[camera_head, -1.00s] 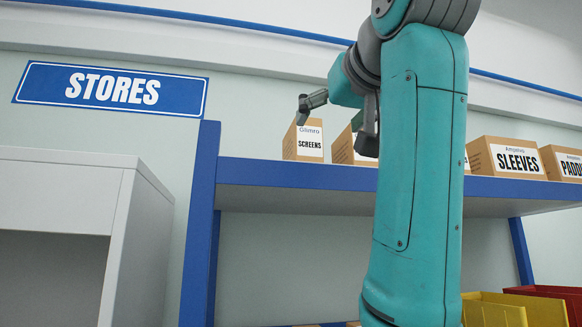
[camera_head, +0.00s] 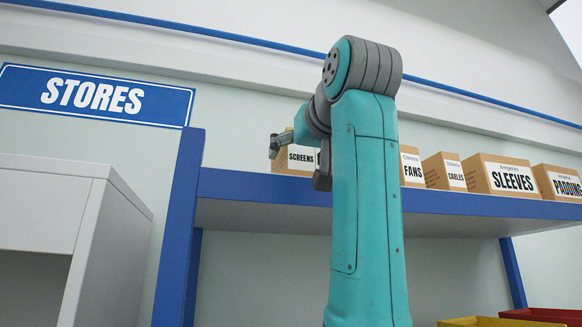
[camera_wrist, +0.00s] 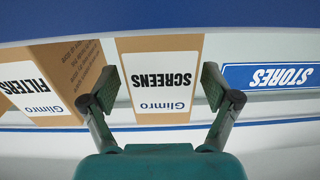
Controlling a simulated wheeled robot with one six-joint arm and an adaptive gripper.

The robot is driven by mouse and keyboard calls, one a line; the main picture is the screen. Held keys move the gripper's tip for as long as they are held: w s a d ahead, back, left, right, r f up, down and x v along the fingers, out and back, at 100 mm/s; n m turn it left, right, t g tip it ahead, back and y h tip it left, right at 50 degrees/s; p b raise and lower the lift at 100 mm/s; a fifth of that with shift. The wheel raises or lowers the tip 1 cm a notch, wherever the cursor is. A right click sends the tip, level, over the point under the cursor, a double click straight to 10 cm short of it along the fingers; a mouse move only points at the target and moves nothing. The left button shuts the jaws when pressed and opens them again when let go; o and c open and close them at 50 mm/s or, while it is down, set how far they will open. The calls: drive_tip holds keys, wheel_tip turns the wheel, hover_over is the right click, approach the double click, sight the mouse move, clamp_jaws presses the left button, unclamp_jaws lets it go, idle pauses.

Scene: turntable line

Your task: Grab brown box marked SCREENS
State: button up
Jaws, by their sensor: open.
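The brown SCREENS box (camera_head: 301,158) with a white label stands at the left end of the blue shelf in the head view, partly hidden by my gripper and arm. In the wrist view the SCREENS box (camera_wrist: 161,78) appears upside down, centred between the fingers. My gripper (camera_wrist: 161,92) is open, with one finger on each side of the box face in that view. I cannot tell whether the fingers touch it. In the head view my gripper (camera_head: 298,162) is seen at the shelf edge.
The FILTERS box (camera_wrist: 40,85) stands beside the SCREENS box in the wrist view. A grey cabinet (camera_head: 60,210) is at left.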

drive_tip(key=shift+x, duration=1.7)
drive_tip(key=shift+r, duration=0.1)
drive_tip(key=c, duration=1.4)
drive_tip(key=shift+s, duration=0.1)
drive_tip(key=shift+r, duration=0.1)
